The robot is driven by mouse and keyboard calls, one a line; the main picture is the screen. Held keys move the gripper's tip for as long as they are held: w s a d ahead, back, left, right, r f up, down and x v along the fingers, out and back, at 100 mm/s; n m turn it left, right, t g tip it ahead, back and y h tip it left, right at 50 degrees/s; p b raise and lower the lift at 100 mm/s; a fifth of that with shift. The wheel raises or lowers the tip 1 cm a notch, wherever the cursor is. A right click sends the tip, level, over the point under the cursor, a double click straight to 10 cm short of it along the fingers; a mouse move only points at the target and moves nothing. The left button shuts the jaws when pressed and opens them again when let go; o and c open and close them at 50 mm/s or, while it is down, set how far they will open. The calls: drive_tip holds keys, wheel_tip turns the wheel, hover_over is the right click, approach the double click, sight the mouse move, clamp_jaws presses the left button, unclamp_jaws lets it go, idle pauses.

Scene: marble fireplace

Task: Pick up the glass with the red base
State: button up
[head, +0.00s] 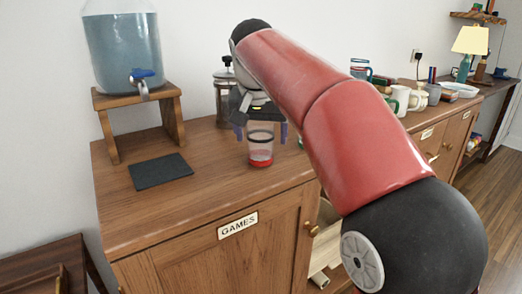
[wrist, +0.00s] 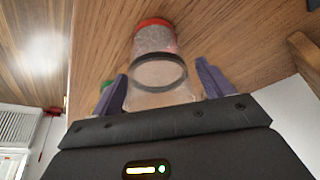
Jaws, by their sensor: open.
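A water dispenser (head: 123,50) stands on a wooden stand (head: 108,103) at the left, with a dark mat (head: 160,171) in front. A French press (head: 222,95) is behind my gripper. Mugs (head: 401,98) stand farther right. The cabinet top (head: 215,195) is clear left of the glass.

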drive_tip(key=c, duration=1.1)
drive_tip(key=shift+c, duration=0.4)
drive_tip(key=shift+r, duration=0.1)
